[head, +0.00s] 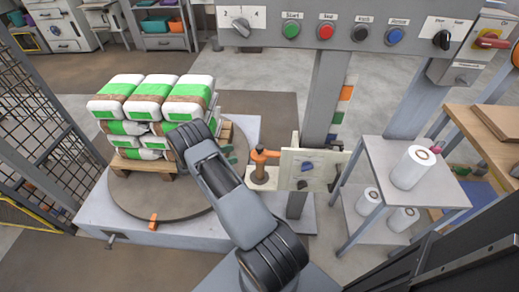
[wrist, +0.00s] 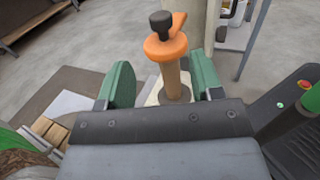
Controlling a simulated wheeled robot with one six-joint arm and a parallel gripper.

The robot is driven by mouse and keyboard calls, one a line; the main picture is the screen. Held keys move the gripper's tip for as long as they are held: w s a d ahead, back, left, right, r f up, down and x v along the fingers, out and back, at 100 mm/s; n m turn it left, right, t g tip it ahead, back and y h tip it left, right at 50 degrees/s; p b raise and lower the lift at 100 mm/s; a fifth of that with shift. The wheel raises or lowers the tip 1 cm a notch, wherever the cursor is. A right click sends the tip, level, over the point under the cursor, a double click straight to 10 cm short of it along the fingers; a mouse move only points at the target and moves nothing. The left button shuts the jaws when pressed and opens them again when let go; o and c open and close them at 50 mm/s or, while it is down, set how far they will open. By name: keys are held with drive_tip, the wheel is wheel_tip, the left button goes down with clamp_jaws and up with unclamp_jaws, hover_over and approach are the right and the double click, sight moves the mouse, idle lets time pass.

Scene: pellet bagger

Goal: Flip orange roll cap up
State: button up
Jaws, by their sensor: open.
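The orange roll cap (head: 262,155) sits on top of an upright tan roll (head: 262,176), left of the grey post in the head view. In the wrist view the cap (wrist: 163,50) is a round orange disc with an upright orange tab and a black knob (wrist: 160,22). My gripper (wrist: 161,62) is open, with one green finger on each side of the tan roll (wrist: 172,82) in the picture. The cap shows just beyond the fingertips. I cannot tell whether a finger touches the roll. In the head view my arm hides most of my gripper.
A pale panel with dark knobs (head: 293,168) stands right of the roll. Stacked white and green bags (head: 153,98) sit on a pallet on the round turntable (head: 140,200). A control panel (head: 335,26) spans the top. A grey side table (head: 437,190) holds a white roll.

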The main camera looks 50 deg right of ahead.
sight(259, 146)
drive_tip(key=x, duration=1.2)
drive_tip(key=shift+s+d, duration=0.15)
drive_tip(key=shift+d, duration=0.1)
clamp_jaws()
